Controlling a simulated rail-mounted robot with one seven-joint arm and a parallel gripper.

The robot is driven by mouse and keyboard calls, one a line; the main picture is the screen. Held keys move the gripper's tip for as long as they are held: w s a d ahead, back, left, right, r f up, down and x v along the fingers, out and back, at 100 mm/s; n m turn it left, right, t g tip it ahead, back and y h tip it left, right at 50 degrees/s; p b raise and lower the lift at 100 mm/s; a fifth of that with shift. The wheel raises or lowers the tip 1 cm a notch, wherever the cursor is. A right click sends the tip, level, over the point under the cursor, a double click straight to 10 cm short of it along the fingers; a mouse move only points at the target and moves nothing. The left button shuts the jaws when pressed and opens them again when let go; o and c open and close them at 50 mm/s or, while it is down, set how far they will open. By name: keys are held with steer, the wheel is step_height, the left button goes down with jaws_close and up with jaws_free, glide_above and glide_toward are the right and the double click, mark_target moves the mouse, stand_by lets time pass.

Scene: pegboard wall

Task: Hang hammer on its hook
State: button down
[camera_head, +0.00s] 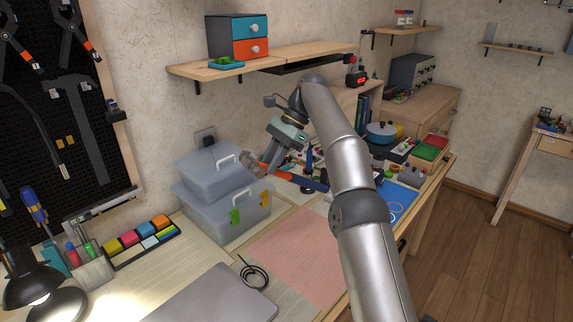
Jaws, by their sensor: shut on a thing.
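My gripper (272,168) hangs in front of the grey plastic boxes, above the workbench, at the picture's middle. It is shut on a long tool, which seems to be the hammer (312,183). The tool lies roughly sideways, tilted down to the right, with an orange part on the left and a dark blue end on the right. The fingers partly hide it, and its head is hard to make out. The black pegboard (95,140) is on the left wall and carries several tools. I cannot tell which hook is the hammer's.
Two stacked grey boxes (215,205) stand between my gripper and the pegboard. A shelf (215,69) with a small drawer unit (238,37) juts out above. A lamp (30,275), a tool holder (90,265) and a laptop (210,298) are at the lower left. The pink mat (298,255) is clear.

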steer(key=s+a+r+m+t+y+p, duration=0.1)
steer(key=s+a+r+m+t+y, duration=0.35)
steer(key=a, duration=0.75)
steer(key=s+a+r+m+t+y+p, duration=0.1)
steer(key=s+a+r+m+t, duration=0.45)
steer(key=a, duration=0.55)
steer(key=s+a+r+m+t+y, duration=0.3)
steer(key=a+r+m+t, duration=0.2)
steer(key=a+r, duration=0.5)
steer(key=w+a+f+p, duration=0.1)
steer(key=w+a+p, duration=0.1)
steer(key=a+p, duration=0.1)
steer(key=w+a+f+p, duration=0.1)
steer(key=w+a+p, duration=0.2)
steer(key=a, duration=0.1)
steer(key=w+a+f+p, duration=0.2)
steer(key=a+p, duration=0.1)
steer(key=shift+w+a+p, duration=0.15)
steer(key=shift+p, duration=0.25)
stand_by(0.5)
